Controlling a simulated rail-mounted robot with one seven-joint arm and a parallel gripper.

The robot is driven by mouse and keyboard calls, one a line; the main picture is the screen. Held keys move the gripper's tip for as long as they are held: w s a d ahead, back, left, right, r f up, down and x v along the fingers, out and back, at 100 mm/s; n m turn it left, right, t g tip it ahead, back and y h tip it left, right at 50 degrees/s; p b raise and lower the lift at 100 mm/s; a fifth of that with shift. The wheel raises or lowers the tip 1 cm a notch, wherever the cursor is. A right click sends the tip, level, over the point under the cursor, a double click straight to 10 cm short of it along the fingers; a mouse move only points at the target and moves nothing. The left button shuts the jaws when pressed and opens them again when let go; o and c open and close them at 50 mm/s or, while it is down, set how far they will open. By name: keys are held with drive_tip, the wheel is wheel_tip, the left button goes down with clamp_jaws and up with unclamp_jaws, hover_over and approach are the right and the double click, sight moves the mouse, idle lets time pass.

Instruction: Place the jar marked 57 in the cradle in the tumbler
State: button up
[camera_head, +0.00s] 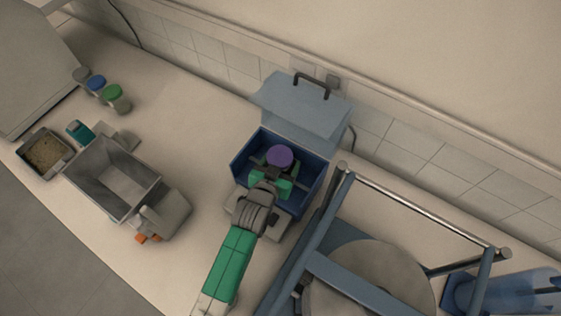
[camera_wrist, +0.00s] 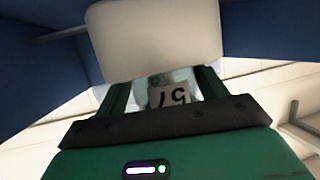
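The jar with a purple lid (camera_head: 280,155) is inside the blue tumbler (camera_head: 246,164), whose lid (camera_head: 302,101) stands open. My gripper (camera_head: 277,180) reaches into the tumbler with its green fingers on both sides of the jar, and it looks shut on it. In the wrist view, the jar's pale label (camera_wrist: 170,97) shows between the fingers, its number upside down and hard to read for certain. A pale rounded block (camera_wrist: 155,40) stands behind the jar in that view. The cradle is mostly hidden by the jar and my gripper; I cannot tell whether the jar rests in it.
Jars with blue (camera_head: 96,82), green (camera_head: 111,93) and grey lids stand at the back left. A grey open-topped machine (camera_head: 112,178), a teal-topped item (camera_head: 79,131) and a tray of grains (camera_head: 46,153) are at left. A blue-framed drum machine (camera_head: 350,285) stands close on the right.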

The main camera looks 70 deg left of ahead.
drive_tip(key=shift+s+d+r, duration=0.1)
drive_tip(key=shift+s+r, duration=0.15)
drive_tip(key=shift+r, duration=0.05)
drive_tip(key=p+v, duration=0.2)
drive_tip(key=v, duration=0.9)
drive_tip(key=shift+s+d, duration=0.15)
drive_tip(key=shift+s, duration=0.1)
drive_tip(key=shift+r, duration=0.15)
